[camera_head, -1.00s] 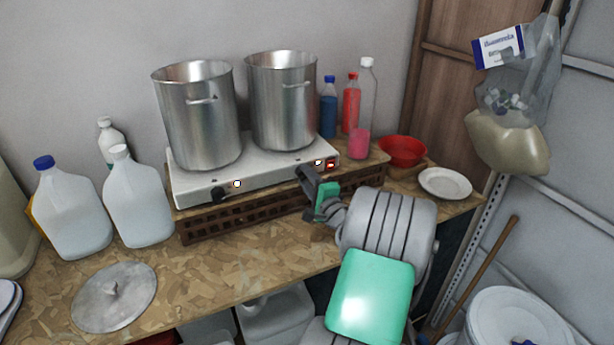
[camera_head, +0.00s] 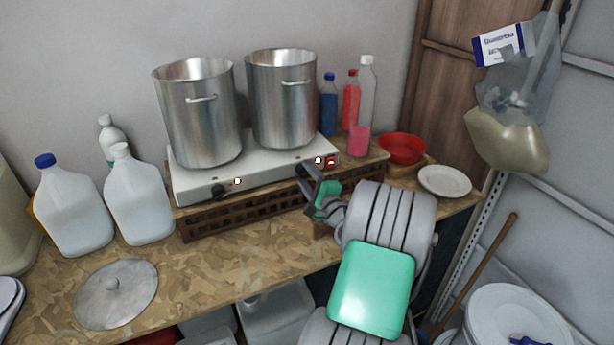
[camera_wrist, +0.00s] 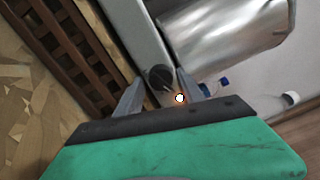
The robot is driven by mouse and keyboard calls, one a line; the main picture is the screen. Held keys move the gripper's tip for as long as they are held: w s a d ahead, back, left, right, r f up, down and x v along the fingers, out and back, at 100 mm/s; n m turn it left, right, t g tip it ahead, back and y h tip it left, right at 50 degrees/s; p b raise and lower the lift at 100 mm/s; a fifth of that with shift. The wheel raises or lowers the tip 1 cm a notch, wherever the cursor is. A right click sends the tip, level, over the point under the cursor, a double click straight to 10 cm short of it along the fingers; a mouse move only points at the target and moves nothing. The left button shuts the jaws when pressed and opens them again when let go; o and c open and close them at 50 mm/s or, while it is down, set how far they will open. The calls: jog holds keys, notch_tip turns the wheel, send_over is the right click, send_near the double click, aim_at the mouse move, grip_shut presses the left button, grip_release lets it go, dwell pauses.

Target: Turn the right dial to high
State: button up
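The right dial (camera_wrist: 160,77) is a round dark knob on the front of the white hot plate (camera_head: 255,175). In the wrist view it lies between the two grey fingers of my gripper (camera_wrist: 159,83), with a narrow gap seeming to show on each side. A small lit lamp (camera_wrist: 179,98) glows beside it. In the head view my gripper (camera_head: 307,184) is at the right part of the hot plate's front and hides the right dial; the lamp (camera_head: 318,160) shows just right of it. I cannot read the dial's setting.
Two steel pots (camera_head: 197,120) (camera_head: 282,105) stand on the hot plate. The left dial (camera_head: 219,190) is clear of my arm. A slatted brown crate (camera_head: 240,212) supports the plate. Bottles (camera_head: 328,105) and a red bowl (camera_head: 402,149) stand to the right. The front counter (camera_head: 200,265) is mostly free.

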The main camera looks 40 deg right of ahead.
jog(key=shift+o, duration=0.7)
jog(key=shift+s, duration=0.3)
jog(key=b+v, duration=0.2)
jog(key=v, duration=0.5)
jog(key=shift+a, duration=0.1)
